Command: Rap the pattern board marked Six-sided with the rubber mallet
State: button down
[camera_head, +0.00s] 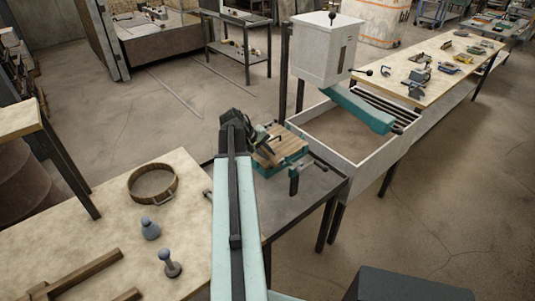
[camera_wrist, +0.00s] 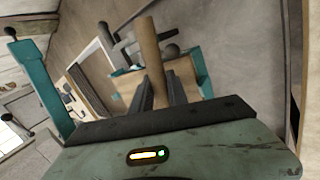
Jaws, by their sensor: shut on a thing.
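My gripper (camera_wrist: 165,88) is shut on a pale wooden handle (camera_wrist: 149,50), taken to be that of the rubber mallet. The handle stands up between the dark fingers in the wrist view; I cannot make out the mallet's head. In the head view my gripper (camera_head: 264,146) is over a teal fixture (camera_head: 290,150) on a dark metal table, partly hiding it. A wooden board (camera_head: 266,160) lies at the fixture. The fixture also shows beyond the fingers in the wrist view (camera_wrist: 203,72). No marking reading Six-sided is legible.
A light bench (camera_head: 70,235) at lower left holds a round wooden ring (camera_head: 152,183), two small knobbed tools and wooden bars. A white open bin (camera_head: 345,130) with a box above stands right of the fixture. A long bench (camera_head: 440,65) with several tools is farther back.

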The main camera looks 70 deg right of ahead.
notch_tip(320, 180, down, 2)
jog(key=shift+f+b, duration=0.1)
jog(key=shift+b, duration=0.65)
notch_tip(320, 180, up, 4)
jog(key=p, duration=0.3)
jog(key=shift+f, duration=0.5)
jog(key=shift+f, duration=0.1)
notch_tip(320, 180, down, 3)
jog(key=b, duration=0.3)
notch_tip(320, 180, up, 9)
jog(key=p, duration=0.8)
jog(key=shift+f, duration=0.35)
